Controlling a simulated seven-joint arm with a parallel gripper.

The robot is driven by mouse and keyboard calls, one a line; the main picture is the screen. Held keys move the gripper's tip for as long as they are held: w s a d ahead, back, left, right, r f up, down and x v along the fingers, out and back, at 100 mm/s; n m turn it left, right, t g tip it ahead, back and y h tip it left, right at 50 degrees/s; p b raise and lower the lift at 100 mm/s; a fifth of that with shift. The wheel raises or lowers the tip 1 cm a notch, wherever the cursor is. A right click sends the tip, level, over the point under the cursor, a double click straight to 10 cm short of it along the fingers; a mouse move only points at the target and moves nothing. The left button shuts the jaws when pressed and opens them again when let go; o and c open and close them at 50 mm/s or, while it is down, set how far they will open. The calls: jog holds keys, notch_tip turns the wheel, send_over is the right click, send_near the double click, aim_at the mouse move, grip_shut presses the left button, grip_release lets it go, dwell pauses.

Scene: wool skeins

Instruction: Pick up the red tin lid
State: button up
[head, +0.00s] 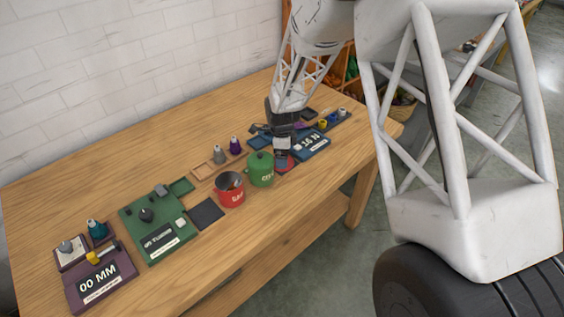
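The red tin lid looks to be the small red piece (285,163) directly below my gripper, near the table's right part. Only part of it shows. My gripper (281,153) points down at it, with its fingertips at or just above the red piece. I cannot tell whether the fingers touch it or are open or shut. The red tin (231,194) stands without a lid to the left, with its dark inside showing. The green tin (261,172) stands between them with a green lid on.
The wooden table (130,178) also holds a green board (177,245), a purple board (103,284), a blue board (313,147) and a dark mat (206,213). Grey and purple bottles (235,146) stand behind the tins. The green tin is close to my gripper. The back left is clear.

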jog(key=shift+f, duration=1.25)
jog(key=c, duration=1)
